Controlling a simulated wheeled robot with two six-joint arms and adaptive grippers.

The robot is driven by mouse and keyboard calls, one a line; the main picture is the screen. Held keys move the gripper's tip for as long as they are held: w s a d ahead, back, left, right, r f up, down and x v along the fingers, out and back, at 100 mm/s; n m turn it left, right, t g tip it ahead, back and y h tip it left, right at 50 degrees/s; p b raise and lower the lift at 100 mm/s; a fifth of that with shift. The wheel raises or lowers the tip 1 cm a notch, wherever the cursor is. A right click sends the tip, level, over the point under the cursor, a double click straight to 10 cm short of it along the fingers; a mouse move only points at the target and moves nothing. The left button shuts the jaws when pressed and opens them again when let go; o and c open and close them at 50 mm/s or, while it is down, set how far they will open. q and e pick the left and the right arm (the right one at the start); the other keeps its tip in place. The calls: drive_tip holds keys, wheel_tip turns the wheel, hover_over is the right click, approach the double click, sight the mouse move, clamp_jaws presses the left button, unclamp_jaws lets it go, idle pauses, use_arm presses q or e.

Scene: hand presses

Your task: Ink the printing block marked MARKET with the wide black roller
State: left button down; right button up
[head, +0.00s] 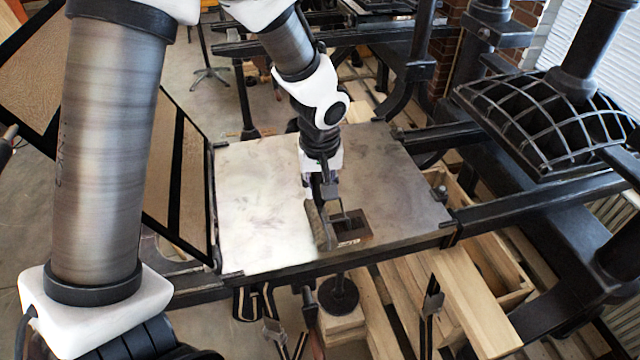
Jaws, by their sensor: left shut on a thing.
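My left gripper (328,190) is above the middle of the pale press bed, pointing down. It is shut on the handle of the roller (318,226), a wide dark grey cylinder that hangs below the fingers. The printing block (362,228) is a dark, flat, squarish piece lying on the bed, with a small pale label (348,242) at its front edge. The label is too small to read. The roller is at the block's left side; I cannot tell whether they touch. The gripper and roller frame hide part of the block's far left. My right gripper is not seen.
The press bed (258,190) is clear around the block. Its dark rails (520,205) run to the right under a black gridded platen (550,115). A slanted framed panel (185,185) stands at the bed's left edge. Wooden boards (465,310) lie below, front right.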

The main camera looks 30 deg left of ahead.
use_arm(q)
drive_tip(key=shift+f+b, duration=0.35)
idle(0.4)
